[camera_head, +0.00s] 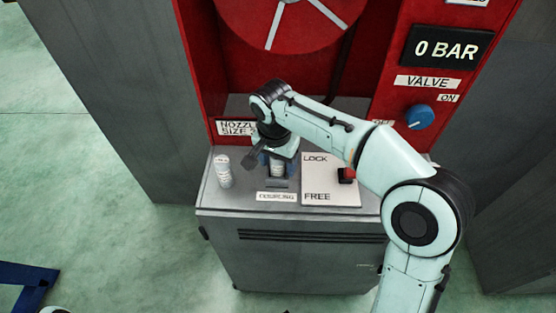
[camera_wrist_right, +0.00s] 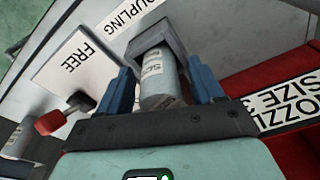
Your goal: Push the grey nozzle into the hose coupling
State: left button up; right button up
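A grey nozzle (camera_wrist_right: 160,80) with a white printed label is between the blue fingers of my right gripper (camera_wrist_right: 163,82), which look closed onto its sides. It also shows in the head view (camera_head: 277,171), just below the gripper (camera_head: 277,162). Its far end meets the grey hose coupling block (camera_wrist_right: 160,36); how deep it sits is hidden. My left gripper is not in view.
Another pale labelled cylinder (camera_head: 222,170) stands at the left of the cabinet top. A further cylinder (camera_wrist_right: 14,142) shows past the lever. A red panel with a blue valve knob (camera_head: 419,117) and a "0 BAR" display (camera_head: 447,49) rises behind.

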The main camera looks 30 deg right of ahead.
jog(key=r+p, duration=0.1)
jog(key=r, duration=0.3)
jog(key=r+p, duration=0.1)
jog(key=r, duration=0.3)
jog(key=a+r+p, duration=0.1)
jog(key=r, duration=0.3)
jog(key=shift+s+a+r, duration=0.1)
jog(key=shift+s+r, duration=0.05)
jog(key=shift+s, duration=0.25)
